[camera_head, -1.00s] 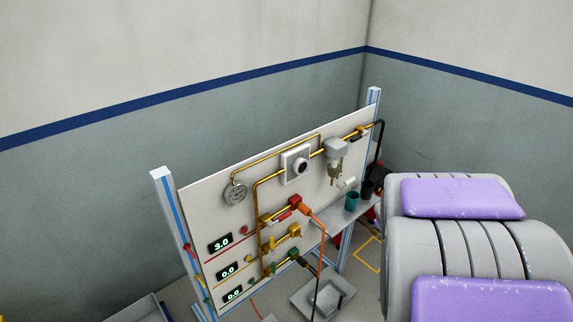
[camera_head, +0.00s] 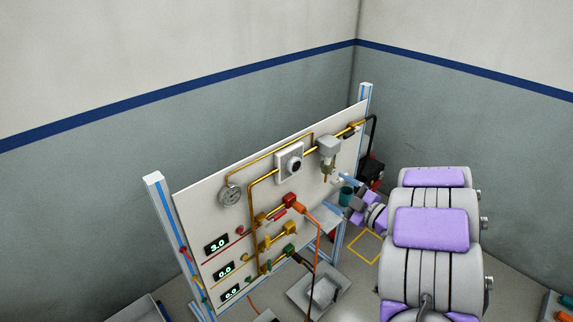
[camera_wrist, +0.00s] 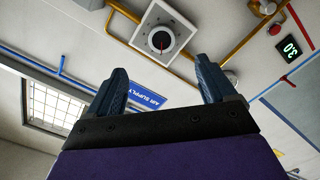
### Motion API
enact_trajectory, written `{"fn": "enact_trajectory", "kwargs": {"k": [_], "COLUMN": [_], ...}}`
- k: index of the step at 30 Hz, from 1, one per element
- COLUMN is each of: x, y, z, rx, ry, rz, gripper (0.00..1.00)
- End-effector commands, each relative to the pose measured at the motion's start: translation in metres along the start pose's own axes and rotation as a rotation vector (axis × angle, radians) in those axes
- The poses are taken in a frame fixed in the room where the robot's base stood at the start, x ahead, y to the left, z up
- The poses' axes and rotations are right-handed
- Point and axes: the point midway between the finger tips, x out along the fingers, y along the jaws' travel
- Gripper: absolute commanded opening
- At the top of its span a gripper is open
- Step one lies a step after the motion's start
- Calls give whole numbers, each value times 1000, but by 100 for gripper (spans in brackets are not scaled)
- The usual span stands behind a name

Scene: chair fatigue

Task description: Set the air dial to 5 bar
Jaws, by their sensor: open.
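The air dial (camera_head: 289,163) is a round dark knob on a square white plate on the upright panel. In the wrist view the dial (camera_wrist: 160,39) sits beyond the open fingers, toward the top, with a red mark on its face. The top display (camera_head: 217,244) reads 3.0, and it also shows in the wrist view (camera_wrist: 289,48). My gripper (camera_head: 346,182) is right of and below the dial in the head view. In the wrist view my gripper (camera_wrist: 163,76) has its fingers wide apart, with nothing between them and clear of the dial.
A round gauge (camera_head: 230,195) is left of the dial, with brass pipes around. A grey filter unit (camera_head: 328,146) is between dial and gripper in the head view. Valves with an orange hose (camera_head: 316,250) are below. A blue AIR SUPPLY label (camera_wrist: 152,97) is near the fingers.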

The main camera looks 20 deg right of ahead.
Motion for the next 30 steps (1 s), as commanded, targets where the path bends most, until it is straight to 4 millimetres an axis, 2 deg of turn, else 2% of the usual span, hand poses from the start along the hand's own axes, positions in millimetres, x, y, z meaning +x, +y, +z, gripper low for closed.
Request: {"fn": "enact_trajectory", "kwargs": {"k": [4,8,30], "x": [1,13,142], "y": [-1,-2,-1], "z": [-4,-5,-8], "rx": [6,5,4], "ry": [32,33,34], "rz": [6,5,6], "gripper": [84,84,84]}}
